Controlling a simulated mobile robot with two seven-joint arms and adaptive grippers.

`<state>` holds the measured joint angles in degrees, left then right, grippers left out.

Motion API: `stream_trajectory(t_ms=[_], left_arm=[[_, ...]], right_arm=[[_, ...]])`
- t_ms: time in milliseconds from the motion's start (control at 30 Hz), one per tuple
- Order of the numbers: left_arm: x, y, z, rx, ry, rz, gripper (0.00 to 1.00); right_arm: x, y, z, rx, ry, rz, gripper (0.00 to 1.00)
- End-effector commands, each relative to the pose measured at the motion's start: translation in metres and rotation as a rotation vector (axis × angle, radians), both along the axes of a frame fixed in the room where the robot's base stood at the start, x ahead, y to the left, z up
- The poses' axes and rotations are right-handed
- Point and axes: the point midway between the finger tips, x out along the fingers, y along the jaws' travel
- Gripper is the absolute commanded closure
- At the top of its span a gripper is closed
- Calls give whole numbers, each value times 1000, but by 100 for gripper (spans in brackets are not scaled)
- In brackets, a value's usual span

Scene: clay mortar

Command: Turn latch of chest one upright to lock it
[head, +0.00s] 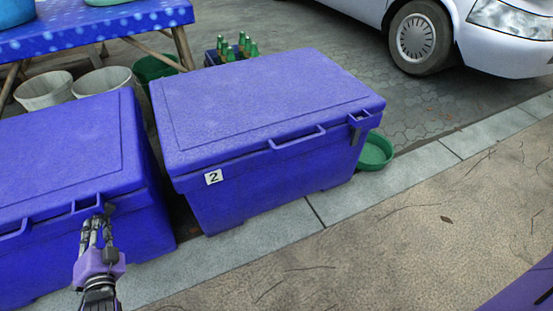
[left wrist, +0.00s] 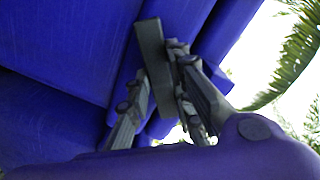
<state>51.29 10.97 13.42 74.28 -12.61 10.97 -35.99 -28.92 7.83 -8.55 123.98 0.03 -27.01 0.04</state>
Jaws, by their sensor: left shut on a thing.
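The blue chest at the left (head: 60,160) carries no number that I can see; the chest beside it is marked 2. My left gripper (head: 98,222) is at the left chest's front right corner, just below the lid edge. Its fingers are shut on a small dark grey latch (head: 109,208), mostly hidden behind them in the head view. In the left wrist view the latch (left wrist: 151,60) is a flat grey bar between the fingers of the left gripper (left wrist: 158,95), against the blue chest (left wrist: 60,60). The lid looks closed. My right gripper is out of view.
Chest two (head: 260,120) stands close on the right, with a narrow gap between. A green basin (head: 376,152), a bottle crate (head: 212,58), white buckets (head: 103,80) and a blue-covered table (head: 95,25) stand around. A car (head: 500,40) is parked behind. The pavement in front is clear.

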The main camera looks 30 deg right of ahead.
Motion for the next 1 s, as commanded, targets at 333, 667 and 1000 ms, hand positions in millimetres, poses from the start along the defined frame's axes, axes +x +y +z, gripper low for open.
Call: stream_trajectory(t_ms=[333,667,1000], left_arm=[[0,0,1,-328,11,0,100],[0,0,1,-629,21,-1,100],[0,0,0,-848,29,0,100]], right_arm=[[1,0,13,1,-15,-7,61],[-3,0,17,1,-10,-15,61],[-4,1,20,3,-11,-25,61]])
